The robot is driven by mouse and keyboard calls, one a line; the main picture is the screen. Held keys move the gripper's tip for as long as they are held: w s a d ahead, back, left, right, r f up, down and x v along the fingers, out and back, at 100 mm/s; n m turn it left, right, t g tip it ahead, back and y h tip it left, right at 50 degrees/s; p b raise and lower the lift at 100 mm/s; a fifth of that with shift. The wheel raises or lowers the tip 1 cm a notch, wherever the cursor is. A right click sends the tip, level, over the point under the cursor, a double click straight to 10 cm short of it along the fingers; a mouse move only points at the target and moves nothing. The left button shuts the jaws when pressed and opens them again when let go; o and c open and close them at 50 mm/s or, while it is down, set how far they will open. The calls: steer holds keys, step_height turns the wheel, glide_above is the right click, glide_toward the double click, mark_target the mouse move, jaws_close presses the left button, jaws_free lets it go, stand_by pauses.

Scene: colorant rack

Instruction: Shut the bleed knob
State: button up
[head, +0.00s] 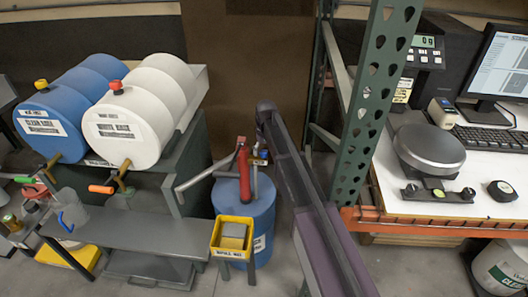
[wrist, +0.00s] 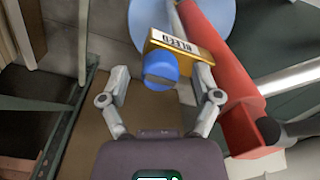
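The bleed knob (wrist: 160,68) is a blue round knob on a brass-coloured block (wrist: 186,52) labelled BLEED in the wrist view. My gripper (wrist: 161,80) is open, with its two fingers wide apart and the knob between them in the picture. There is a clear gap on the left side of the knob. The right finger overlaps the lower edge of the block; I cannot tell whether it touches. In the head view, the bleed block and knob are small and partly hidden near my arm, beside a red cylinder (head: 243,172).
A red bar (wrist: 222,55) runs close to the right finger. A blue drum (head: 262,215) with a yellow bin (head: 231,222) stands below. Blue and white barrels (head: 150,105) are at left. A green rack post (head: 372,90) rises right of my arm.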

steer(key=shift+n, duration=0.5)
